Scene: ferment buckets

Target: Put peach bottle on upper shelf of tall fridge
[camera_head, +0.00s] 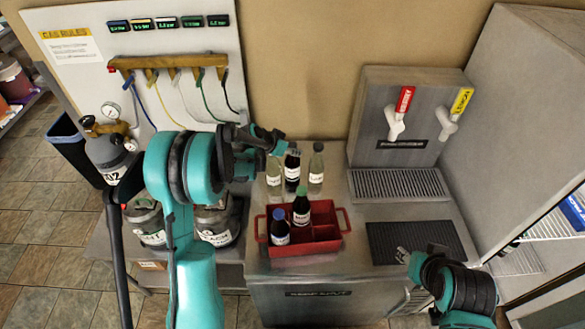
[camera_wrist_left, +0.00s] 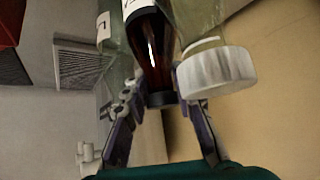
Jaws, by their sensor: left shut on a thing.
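My left gripper (camera_head: 280,147) reaches over three bottles behind the red crate. In the left wrist view its fingers (camera_wrist_left: 165,110) are shut around the neck of a dark red-brown bottle (camera_wrist_left: 150,50) with a dark cap. This looks like the middle dark bottle (camera_head: 292,172) of the three, upright at the back of the counter. I cannot read which label says peach. A fridge with white wire shelves (camera_head: 555,226) shows partly at the right edge. My right gripper (camera_head: 410,258) is at lower right, its fingers unclear.
Pale bottles stand left (camera_head: 273,178) and right (camera_head: 316,170) of the dark one; a white-capped one (camera_wrist_left: 215,72) is close to my fingers. The red crate (camera_head: 325,246) holds two dark bottles. A tap tower (camera_head: 385,110) stands right. Buckets (camera_head: 218,225) stand left.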

